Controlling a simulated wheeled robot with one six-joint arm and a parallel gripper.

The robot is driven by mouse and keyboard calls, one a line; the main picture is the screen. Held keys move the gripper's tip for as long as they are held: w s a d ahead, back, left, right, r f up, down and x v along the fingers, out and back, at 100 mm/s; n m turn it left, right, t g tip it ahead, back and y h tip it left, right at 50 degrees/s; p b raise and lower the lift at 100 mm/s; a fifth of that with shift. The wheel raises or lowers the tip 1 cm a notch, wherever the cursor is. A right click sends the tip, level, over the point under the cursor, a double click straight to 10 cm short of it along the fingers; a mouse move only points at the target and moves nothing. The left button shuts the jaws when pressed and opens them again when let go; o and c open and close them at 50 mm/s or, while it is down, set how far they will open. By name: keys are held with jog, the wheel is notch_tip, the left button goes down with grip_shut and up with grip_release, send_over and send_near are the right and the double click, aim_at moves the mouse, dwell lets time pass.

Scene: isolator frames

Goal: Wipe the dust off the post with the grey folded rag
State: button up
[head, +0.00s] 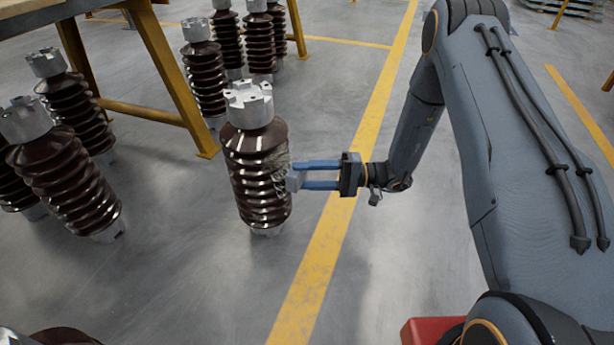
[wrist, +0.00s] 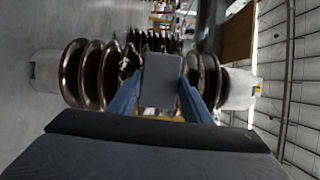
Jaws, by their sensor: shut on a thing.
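The post (head: 248,178) is a dark brown ribbed insulator with a pale metal cap, standing upright on the floor left of the yellow line. A dull greyish dust patch (head: 278,160) shows on its right side. My gripper (head: 300,177) is shut on the grey folded rag (head: 293,181), with its blue fingers pointing left at the post. The rag is at the post's right side, touching or very close; I cannot tell which. In the wrist view the rag (wrist: 161,80) sits between the fingers and hides the middle of the post (wrist: 88,75), which appears sideways.
Several similar insulators stand at the left (head: 65,180) and behind the post (head: 204,75). A table with yellow legs (head: 172,75) is at the upper left. The floor right of the post, along the yellow line (head: 318,255), is clear.

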jog(key=shift+w+a, duration=0.15)
jog(key=shift+a, duration=0.35)
notch_tip(320, 180, up, 4)
jog(key=p, duration=0.3)
jog(key=shift+d+f, duration=0.1)
jog(key=shift+f, duration=0.1)
jog(key=shift+r+p, duration=1.4)
jog(key=shift+r, duration=0.45)
